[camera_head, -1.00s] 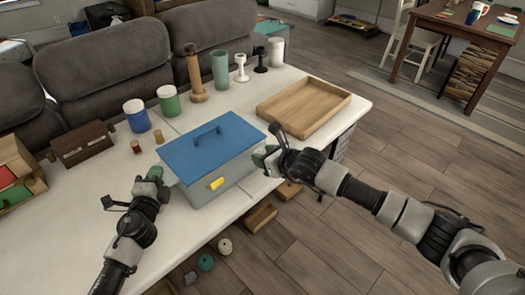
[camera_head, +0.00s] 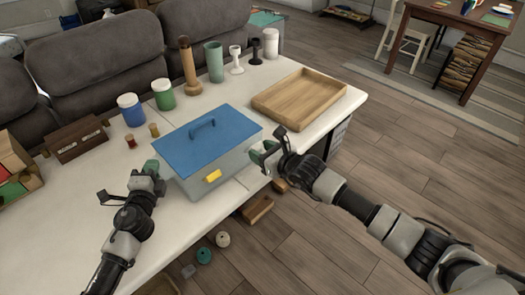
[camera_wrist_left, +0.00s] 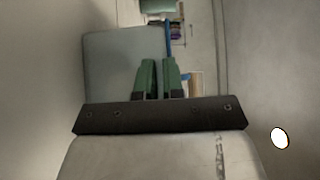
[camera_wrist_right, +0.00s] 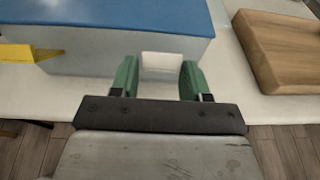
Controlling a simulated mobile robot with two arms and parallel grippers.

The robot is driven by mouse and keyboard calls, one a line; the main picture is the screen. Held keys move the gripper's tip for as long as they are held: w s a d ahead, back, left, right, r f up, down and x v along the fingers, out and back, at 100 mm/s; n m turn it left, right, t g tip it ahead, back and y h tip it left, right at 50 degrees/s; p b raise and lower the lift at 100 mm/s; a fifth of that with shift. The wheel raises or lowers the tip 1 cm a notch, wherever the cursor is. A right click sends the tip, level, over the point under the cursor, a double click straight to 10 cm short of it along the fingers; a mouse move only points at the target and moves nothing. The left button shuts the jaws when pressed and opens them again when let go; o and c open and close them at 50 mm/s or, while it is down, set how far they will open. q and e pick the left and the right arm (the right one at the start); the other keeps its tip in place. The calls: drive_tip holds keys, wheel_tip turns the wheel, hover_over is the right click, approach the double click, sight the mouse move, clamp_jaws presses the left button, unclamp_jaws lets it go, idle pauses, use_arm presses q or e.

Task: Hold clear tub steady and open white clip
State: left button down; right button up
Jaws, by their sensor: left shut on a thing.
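The grey, see-through tub (camera_head: 205,183) with a blue lid (camera_head: 207,140) stands on the white table, with a yellow clip (camera_head: 212,176) on its front. It also shows in the right wrist view (camera_wrist_right: 95,60). A white clip (camera_wrist_right: 162,66) sits on the tub's right end. My left gripper (camera_head: 153,170) is at the tub's left end; in the left wrist view its green fingers (camera_wrist_left: 159,70) are close together on the tub's side. My right gripper (camera_head: 264,153) is at the right end, open, its fingers (camera_wrist_right: 158,75) on either side of the white clip, without a visible grip.
A wooden tray (camera_head: 298,97) lies right of the tub. Blue (camera_head: 132,110) and green (camera_head: 163,95) jars, two small bottles and a brown box (camera_head: 76,140) stand left and behind. Several tall items line the back. Blocks and balls lie on the floor in front.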

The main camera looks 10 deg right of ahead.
use_arm(q)
drive_tip(key=shift+f, duration=0.1)
use_arm(e)
drive_tip(key=o, duration=0.3)
drive_tip(key=shift+o, duration=0.2)
drive_tip(key=v, duration=1.2)
use_arm(q)
drive_tip(key=c, duration=1.2)
unclamp_jaws()
drive_tip(key=shift+o, duration=0.2)
drive_tip(key=o, duration=0.6)
drive_tip(key=shift+c, duration=0.2)
